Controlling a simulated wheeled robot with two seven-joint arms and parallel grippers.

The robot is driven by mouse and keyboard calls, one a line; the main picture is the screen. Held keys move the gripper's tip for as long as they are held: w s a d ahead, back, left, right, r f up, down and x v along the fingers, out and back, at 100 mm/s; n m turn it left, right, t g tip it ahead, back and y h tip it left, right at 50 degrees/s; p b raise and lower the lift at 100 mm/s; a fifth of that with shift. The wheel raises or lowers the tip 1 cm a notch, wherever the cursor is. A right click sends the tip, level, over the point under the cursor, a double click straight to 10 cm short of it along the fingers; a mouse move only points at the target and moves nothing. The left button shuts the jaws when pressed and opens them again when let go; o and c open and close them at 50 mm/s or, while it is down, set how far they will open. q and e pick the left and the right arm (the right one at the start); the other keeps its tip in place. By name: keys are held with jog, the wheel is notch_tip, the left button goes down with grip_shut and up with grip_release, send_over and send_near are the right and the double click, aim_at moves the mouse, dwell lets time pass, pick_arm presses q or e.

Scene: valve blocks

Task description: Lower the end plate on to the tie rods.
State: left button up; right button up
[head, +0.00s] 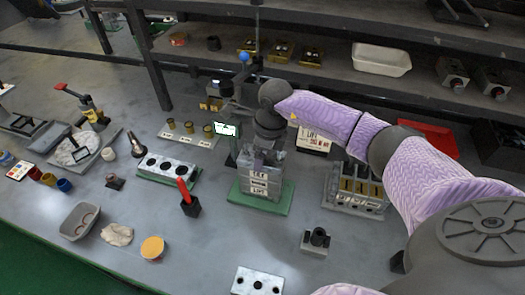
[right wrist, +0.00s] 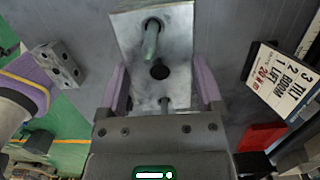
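The valve stack (head: 262,186), with labelled layers, stands on a green base. My right gripper (head: 264,152) is directly above it. In the right wrist view my right gripper's fingers (right wrist: 161,88) sit against both sides of a grey end plate (right wrist: 135,45). The gripper looks shut on the plate. One tie rod (right wrist: 152,40) stands up out of the plate's far hole, and another tie rod (right wrist: 165,103) shows at the near hole. The middle hole is dark. The gap between plate and stack is hidden. My left gripper is in neither view.
A label board (head: 313,138) stands close behind the stack, right of the plate in the right wrist view (right wrist: 282,80). A grey rack (head: 356,191) is to the right. A red-handled tool (head: 187,200) and a holed manifold (head: 167,168) are to the left.

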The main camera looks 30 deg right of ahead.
jog(key=shift+o, duration=0.9)
notch_tip(320, 180, up, 10)
jog(key=s+d+p, duration=0.1)
jog(key=shift+p, duration=0.35)
jog(key=shift+s, duration=0.1)
jog(key=shift+f, duration=0.1)
